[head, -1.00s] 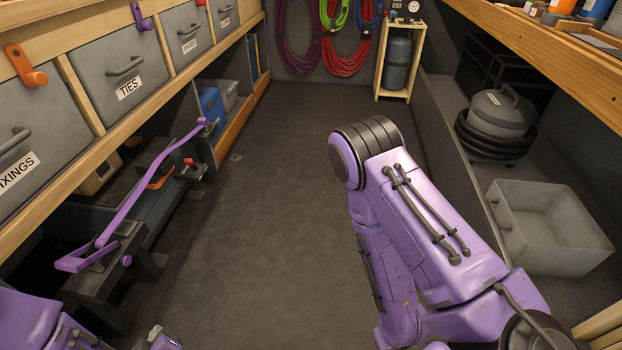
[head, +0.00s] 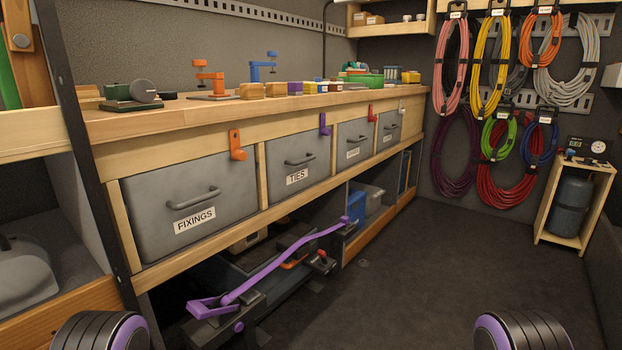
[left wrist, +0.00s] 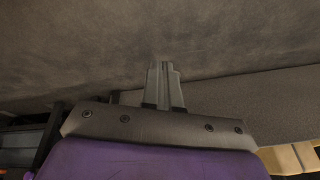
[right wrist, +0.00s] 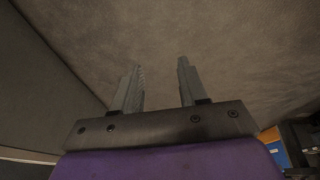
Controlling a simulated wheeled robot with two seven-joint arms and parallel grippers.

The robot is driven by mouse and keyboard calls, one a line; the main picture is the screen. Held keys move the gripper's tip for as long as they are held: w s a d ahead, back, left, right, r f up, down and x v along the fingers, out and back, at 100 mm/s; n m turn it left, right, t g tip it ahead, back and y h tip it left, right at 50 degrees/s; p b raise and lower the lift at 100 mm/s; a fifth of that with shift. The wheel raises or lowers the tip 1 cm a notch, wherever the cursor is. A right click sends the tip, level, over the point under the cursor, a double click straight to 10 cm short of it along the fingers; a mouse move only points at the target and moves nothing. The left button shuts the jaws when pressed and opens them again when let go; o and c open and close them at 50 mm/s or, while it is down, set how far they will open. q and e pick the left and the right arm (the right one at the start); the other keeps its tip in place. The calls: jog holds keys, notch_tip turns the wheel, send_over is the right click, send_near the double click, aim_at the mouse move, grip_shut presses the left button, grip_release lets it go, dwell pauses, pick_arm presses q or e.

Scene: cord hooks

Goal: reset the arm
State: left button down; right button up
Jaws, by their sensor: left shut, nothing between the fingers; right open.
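My left gripper (left wrist: 164,84) shows in the left wrist view with its two fingers together and nothing between them. It hangs over the dark floor. My right gripper (right wrist: 158,85) shows in the right wrist view with its fingers apart and empty, also over bare floor. Neither gripper shows in the head view. Only rounded dark and purple parts of my arms (head: 100,332) (head: 520,330) show there, at the bottom left and bottom right.
A workbench (head: 260,104) with grey drawers, including FIXINGS (head: 190,197) and TIES (head: 298,170), runs along the left. A purple bar (head: 270,272) lies below it. Coiled cords (head: 490,65) hang on the back wall. A gas bottle stand (head: 570,207) is at right. The floor (head: 410,270) between is clear.

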pick_arm(q)
notch_tip(320, 180, up, 35)
jog(key=w+p, duration=0.1)
jog(key=p, duration=3.2)
jog(key=shift+w+a+n+t+y, duration=0.2)
jog(key=shift+a+n+t+y, duration=0.1)
jog(key=shift+a+n+t, duration=0.1)
pick_arm(e)
notch_tip(320, 180, up, 35)
jog(key=w, duration=0.1)
jog(key=shift+w+d+m+t+h, duration=0.15)
jog(key=shift+d+m+t+h, duration=0.15)
jog(key=shift+m+t, duration=0.1)
